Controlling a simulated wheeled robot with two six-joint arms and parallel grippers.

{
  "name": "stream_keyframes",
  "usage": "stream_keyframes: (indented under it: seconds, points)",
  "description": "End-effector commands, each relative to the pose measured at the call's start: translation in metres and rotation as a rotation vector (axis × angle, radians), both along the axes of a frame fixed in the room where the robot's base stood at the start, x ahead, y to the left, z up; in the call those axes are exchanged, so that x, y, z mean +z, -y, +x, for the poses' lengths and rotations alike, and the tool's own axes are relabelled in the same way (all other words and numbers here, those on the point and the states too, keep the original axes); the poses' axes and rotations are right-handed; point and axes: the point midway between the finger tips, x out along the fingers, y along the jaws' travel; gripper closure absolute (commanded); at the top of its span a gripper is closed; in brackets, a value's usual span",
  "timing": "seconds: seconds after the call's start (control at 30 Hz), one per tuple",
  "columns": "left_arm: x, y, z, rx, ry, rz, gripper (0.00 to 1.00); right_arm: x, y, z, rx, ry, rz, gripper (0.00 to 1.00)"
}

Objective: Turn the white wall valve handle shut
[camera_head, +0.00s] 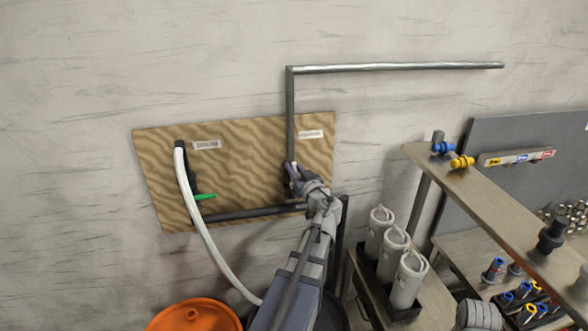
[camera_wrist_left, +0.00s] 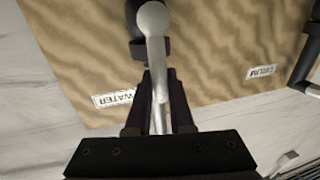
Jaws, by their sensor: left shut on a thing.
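The white valve handle (camera_wrist_left: 155,50) is a pale lever with a rounded end on a dark valve body (camera_wrist_left: 133,14). In the left wrist view it runs between the two dark fingers of my left gripper (camera_wrist_left: 160,85), which is shut on it. A label reading WATER (camera_wrist_left: 113,98) is beside it. In the head view my left gripper (camera_head: 291,171) is at the right part of the wooden board (camera_head: 240,165), at the grey vertical pipe (camera_head: 290,110). It mostly hides the handle there. My right gripper is out of view.
A green lever (camera_head: 204,197) and a white hose (camera_head: 197,215) are on the board's left part. White canisters (camera_head: 396,245) and a shelf (camera_head: 500,200) with fittings stand to the right.

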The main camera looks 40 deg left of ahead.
Motion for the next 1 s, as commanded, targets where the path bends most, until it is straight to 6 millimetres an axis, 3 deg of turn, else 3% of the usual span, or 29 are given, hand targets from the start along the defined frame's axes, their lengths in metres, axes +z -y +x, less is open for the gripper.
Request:
stream_keyframes:
  seconds: [0.37, 1.0]
  points:
    - [-0.003, 0.004, 0.005, 0.0, -0.07, 0.058, 1.0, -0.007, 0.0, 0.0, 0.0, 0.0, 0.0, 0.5]
    - [-0.019, 0.026, 0.032, 0.0, -0.52, 0.415, 1.0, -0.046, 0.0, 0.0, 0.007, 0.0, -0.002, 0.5]
